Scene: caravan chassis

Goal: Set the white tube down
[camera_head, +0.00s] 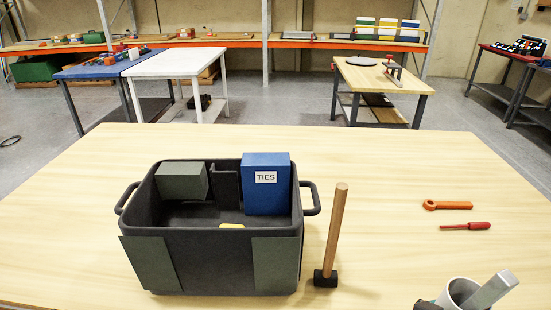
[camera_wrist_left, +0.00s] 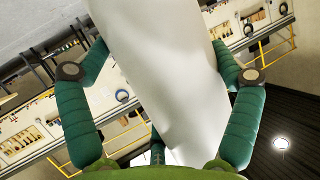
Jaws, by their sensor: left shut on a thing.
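The white tube (camera_wrist_left: 165,75) fills the middle of the left wrist view, running from the top edge down toward the palm. My left gripper (camera_wrist_left: 158,66) has its green jointed fingers on both sides of it and is shut on it. The tube's far end is out of frame. In the head view a white, round-mouthed object (camera_head: 447,295) is cut off by the bottom right edge; I cannot tell whether it is the same tube. My right gripper is not in view.
On the wooden table (camera_head: 390,185) stands a dark tote (camera_head: 210,258) with a blue TIES box (camera_head: 266,190) and a grey-green box (camera_head: 181,183). A hammer (camera_head: 336,230) stands upright beside it. An orange wrench (camera_head: 447,205) and red screwdriver (camera_head: 465,226) lie right. The table between is clear.

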